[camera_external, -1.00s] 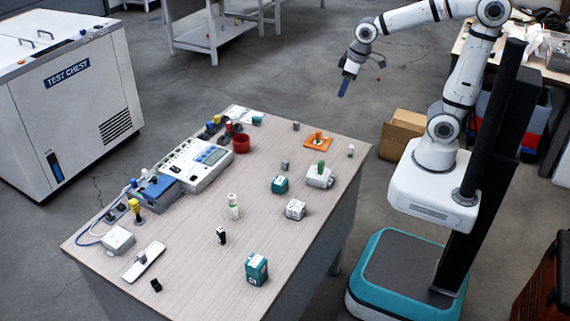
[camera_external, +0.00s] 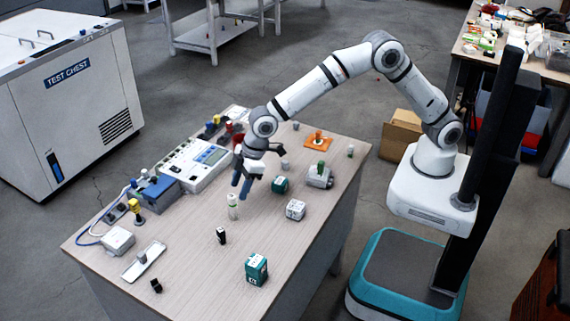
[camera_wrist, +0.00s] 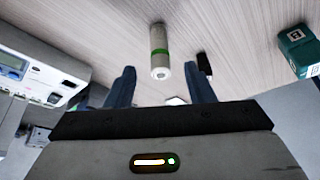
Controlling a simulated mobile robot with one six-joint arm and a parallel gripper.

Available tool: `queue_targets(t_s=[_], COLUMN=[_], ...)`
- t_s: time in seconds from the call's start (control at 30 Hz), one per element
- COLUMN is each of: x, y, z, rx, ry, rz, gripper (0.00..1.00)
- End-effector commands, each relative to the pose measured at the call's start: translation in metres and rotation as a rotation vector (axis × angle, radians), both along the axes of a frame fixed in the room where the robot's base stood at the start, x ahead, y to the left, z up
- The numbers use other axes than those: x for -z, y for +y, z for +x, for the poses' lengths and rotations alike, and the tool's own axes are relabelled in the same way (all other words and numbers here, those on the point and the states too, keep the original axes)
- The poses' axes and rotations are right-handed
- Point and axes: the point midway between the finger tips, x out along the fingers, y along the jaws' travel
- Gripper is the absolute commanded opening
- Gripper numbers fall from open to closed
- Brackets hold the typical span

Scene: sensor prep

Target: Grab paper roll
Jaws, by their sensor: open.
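The paper roll (camera_external: 233,206) looks like a small white upright cylinder with a green band, standing on the wooden table (camera_external: 190,262). In the wrist view the roll (camera_wrist: 160,52) lies ahead, between and beyond the two blue fingers. My gripper (camera_external: 243,188) is open and empty, just above and slightly right of the roll in the external view. In the wrist view my gripper's fingers (camera_wrist: 160,86) are spread apart on either side of the roll's line, not touching it.
A small black item (camera_external: 221,236) stands near the roll. A teal box (camera_external: 257,269), a white cube (camera_external: 295,210) and a teal cube (camera_external: 280,185) are to the right. A white-and-blue instrument (camera_external: 195,164) stands behind left. The front middle of the table is mostly clear.

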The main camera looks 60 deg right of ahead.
Motion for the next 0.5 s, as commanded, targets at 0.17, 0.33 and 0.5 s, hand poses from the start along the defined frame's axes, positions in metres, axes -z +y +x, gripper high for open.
queue_targets(t_s=[0.17,0.33,0.5], x=[0.018,0.034,0.057], y=[0.007,0.013,0.021], z=[0.004,0.008,0.014], rx=[-0.002,-0.001,-0.001], ry=[0.001,0.002,0.001], rz=[-0.002,-0.002,-0.003], gripper=[0.48,0.48,0.48])
